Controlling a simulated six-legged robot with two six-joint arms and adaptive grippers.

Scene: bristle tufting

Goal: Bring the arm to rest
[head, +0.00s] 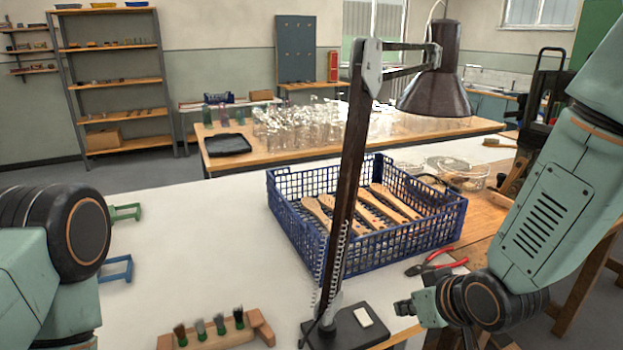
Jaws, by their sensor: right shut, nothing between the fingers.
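My right arm comes in from the right, and its small dark gripper (404,308) is at the lower right, beside the lamp base. It is shut, with nothing seen in it. My left arm shows at the left edge, but its gripper is out of view. A blue plastic crate (400,250) with several wooden brush handles (392,202) lying in it stands on the white table, beyond the right gripper. A wooden holder (258,328) with several dark and grey bristle tufts (219,324) in it is at the front edge of the view.
A desk lamp (350,180) rises from a dark base (358,328) in front of the crate. Red-handled pliers (435,262) lie right of the crate. Green (126,212) and blue (119,270) brackets lie at left. The white tabletop (200,240) between them and the crate is clear.

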